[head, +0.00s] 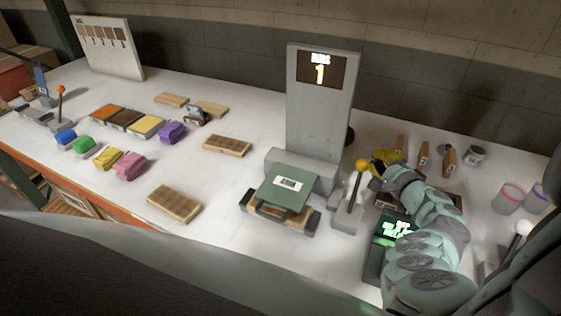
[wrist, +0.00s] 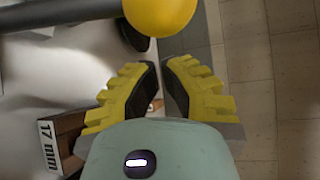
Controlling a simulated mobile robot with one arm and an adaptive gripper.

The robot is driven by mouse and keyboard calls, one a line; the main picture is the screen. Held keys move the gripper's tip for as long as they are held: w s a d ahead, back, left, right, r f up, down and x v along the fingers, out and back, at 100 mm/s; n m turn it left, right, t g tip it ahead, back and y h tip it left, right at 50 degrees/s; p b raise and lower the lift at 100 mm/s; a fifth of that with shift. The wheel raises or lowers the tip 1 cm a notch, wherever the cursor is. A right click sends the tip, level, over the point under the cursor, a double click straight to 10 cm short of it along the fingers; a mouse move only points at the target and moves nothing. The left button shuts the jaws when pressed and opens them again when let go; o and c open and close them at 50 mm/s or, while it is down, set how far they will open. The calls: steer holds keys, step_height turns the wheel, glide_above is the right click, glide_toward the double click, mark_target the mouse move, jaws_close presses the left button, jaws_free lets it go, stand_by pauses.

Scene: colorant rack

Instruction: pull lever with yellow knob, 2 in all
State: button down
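The lever's yellow knob (head: 362,165) tops a thin metal rod on a grey base (head: 346,214), right of the press with the green top plate (head: 287,188). The rod stands nearly upright. My gripper (head: 380,165), with yellow fingers, is close to the right of the knob. In the wrist view the yellow knob (wrist: 160,12) is at the top edge, beyond the fingertips. The two fingers of my gripper (wrist: 160,68) are apart with a narrow gap, and nothing shows between them. Whether a fingertip touches the knob cannot be told.
A tall grey panel (head: 322,110) behind the press has a display reading 1. A small green-lit screen (head: 398,229) stands under my arm. A white-knobbed lever (head: 523,228) is at right, an orange-knobbed one (head: 60,89) at far left. A block marked 17 mm (wrist: 62,140) lies below.

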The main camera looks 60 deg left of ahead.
mark_target(357, 185)
steer(key=shift+s+d+r+p, duration=0.2)
steer(key=shift+s+p, duration=0.55)
steer(key=shift+s, duration=0.15)
steer(key=shift+s+d+r+p, duration=0.15)
steer(key=shift+s+p, duration=0.55)
steer(key=shift+s, duration=0.2)
steer(key=shift+w+f+b, duration=0.1)
steer(key=shift+f+b, duration=0.05)
steer(key=shift+b, duration=0.55)
